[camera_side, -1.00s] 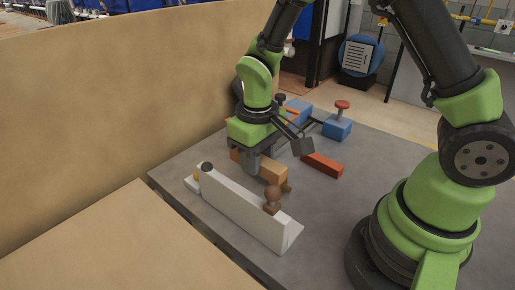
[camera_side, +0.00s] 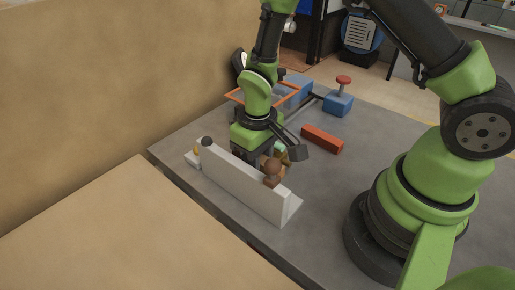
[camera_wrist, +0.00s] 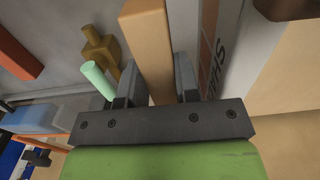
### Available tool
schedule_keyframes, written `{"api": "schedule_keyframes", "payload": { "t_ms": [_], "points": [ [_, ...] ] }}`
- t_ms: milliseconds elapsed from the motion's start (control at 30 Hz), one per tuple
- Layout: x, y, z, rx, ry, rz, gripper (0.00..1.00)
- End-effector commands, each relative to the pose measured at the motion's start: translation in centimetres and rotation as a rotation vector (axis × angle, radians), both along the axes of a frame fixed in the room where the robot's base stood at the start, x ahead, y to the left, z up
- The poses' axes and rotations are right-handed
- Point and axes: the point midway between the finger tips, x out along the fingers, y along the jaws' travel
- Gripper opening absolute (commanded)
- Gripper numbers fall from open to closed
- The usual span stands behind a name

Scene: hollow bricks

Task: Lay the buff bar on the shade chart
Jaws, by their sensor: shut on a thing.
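My gripper (camera_side: 262,156) is shut on the buff bar (camera_wrist: 148,42), which sits between the two fingers in the wrist view. In the side view the bar is mostly hidden behind my gripper and a long white stand (camera_side: 240,190). The stand seems to be the shade chart; its printed face (camera_wrist: 210,45), with lettering and an orange patch, shows just right of the bar in the wrist view. The bar runs roughly along that face. I cannot tell whether they touch.
A mint cylinder (camera_wrist: 97,80) and an ochre peg piece (camera_wrist: 100,45) are close left of my fingers. A red-orange bar (camera_side: 322,139) and a red-knobbed blue block (camera_side: 338,104) lie farther back.

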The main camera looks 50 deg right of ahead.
Motion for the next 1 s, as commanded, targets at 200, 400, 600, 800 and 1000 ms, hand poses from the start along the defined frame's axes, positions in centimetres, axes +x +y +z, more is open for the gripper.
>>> {"api": "schedule_keyframes", "payload": {
  "t_ms": [200,400,600,800,1000],
  "points": [
    [0.0,0.0,-1.4,-0.001,0.002,-0.001,0.02],
    [0.1,0.0,-2.6,0.0,-0.002,-0.003,0.02],
    [0.1,0.0,-3.2,0.001,-0.005,-0.007,0.02],
    [0.1,0.0,-3.3,0.001,-0.005,-0.009,0.02],
    [0.1,0.1,-3.3,0.001,-0.005,-0.008,0.39]
  ]
}}
